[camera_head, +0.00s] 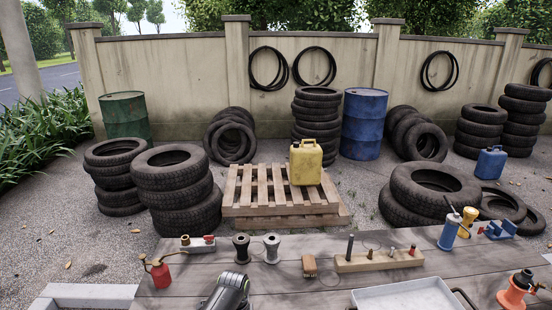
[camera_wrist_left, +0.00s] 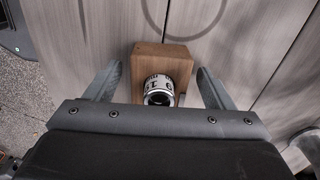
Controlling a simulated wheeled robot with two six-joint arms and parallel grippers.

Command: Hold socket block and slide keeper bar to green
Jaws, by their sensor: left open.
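A wooden socket block (camera_wrist_left: 176,53) lies on grey planks in the left wrist view. A round metal socket with a pale, dark-marked ring (camera_wrist_left: 157,88) sticks out of its near face. My left gripper (camera_wrist_left: 157,71) is open, with one finger on each side of the block and visible gaps between. A thin grey piece (camera_wrist_left: 181,100) shows at the socket's right; I cannot tell if it is the keeper bar. No green mark is clear there. A small brown block (camera_head: 310,267) lies on the table in the head view. My right gripper is not in view.
On the table (camera_head: 185,285) stand a red oil can (camera_head: 160,274), two spools (camera_head: 242,248), a long wooden block with pegs (camera_head: 378,261), a pale tray (camera_head: 410,297) and an orange item (camera_head: 514,292).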

